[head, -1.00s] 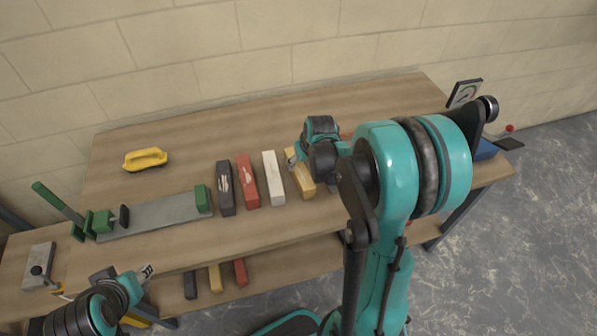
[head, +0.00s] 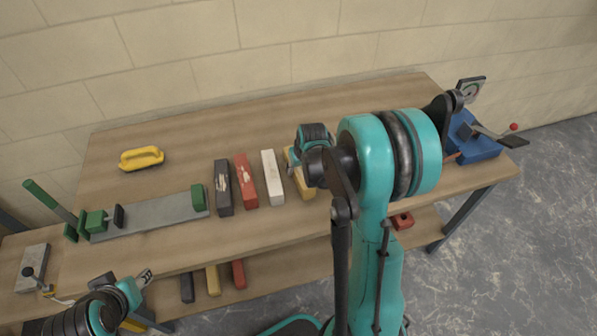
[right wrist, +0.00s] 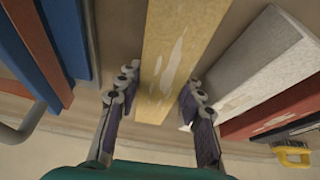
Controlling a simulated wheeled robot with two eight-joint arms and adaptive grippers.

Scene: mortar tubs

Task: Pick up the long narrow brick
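A long, narrow yellow brick (head: 305,187) lies on the bench, to the right of a white brick (head: 272,178), a red brick (head: 246,182) and a dark grey brick (head: 223,188). In the right wrist view the yellow brick (right wrist: 178,45) runs between the fingers of my right gripper (right wrist: 160,90), with a gap on each side. That gripper is open and empty; in the head view its fingertips are hidden behind my wrist, over the brick's far part. My left gripper (head: 144,278) is at the bench's front left, away from the bricks; its opening is unclear.
The white brick stands close beside my right gripper in the right wrist view. A blue device with a lever (head: 478,145) is at the bench's right end. A grey plate (head: 155,216) with green clamps and a yellow-handled tool (head: 142,158) are at left. Several bricks lie on the lower shelf.

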